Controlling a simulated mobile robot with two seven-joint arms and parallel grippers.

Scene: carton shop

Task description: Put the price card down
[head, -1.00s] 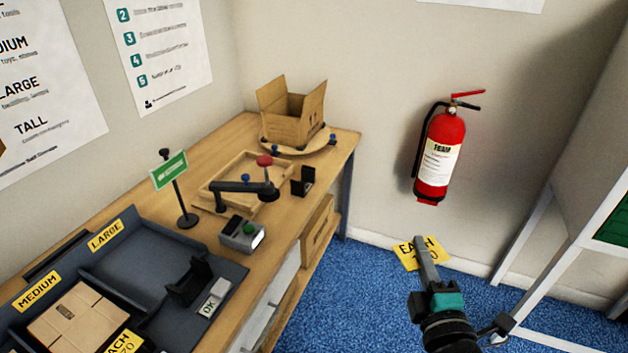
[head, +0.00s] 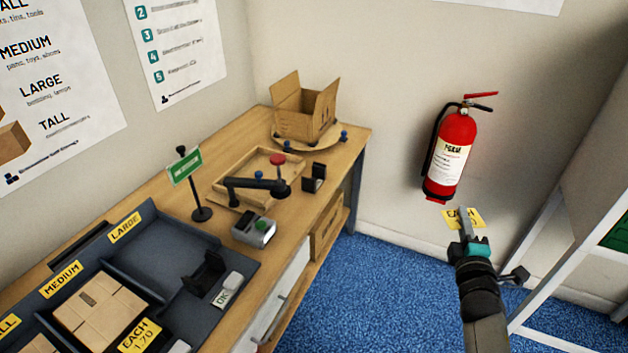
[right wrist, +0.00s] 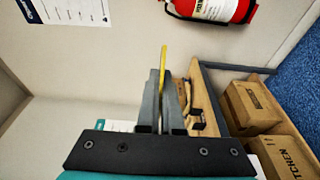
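A yellow price card (head: 450,217), lettered EACH, is held in my right gripper (head: 466,232), at the right of the head view, out over the floor and clear of the bench. In the right wrist view the card (right wrist: 164,58) shows edge-on, upright between the closed fingers of that gripper (right wrist: 161,82). A second yellow card (head: 139,337), reading EACH 1.70, is by the flat carton in the dark tray (head: 170,235). My left gripper is not in view.
The wooden bench (head: 350,150) bears an open carton (head: 305,112), a wooden tray, a green sign on a stand (head: 201,213) and a small device with a green button (head: 254,230). A fire extinguisher (head: 450,160) hangs on the wall. A white frame stands right. Blue floor is clear.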

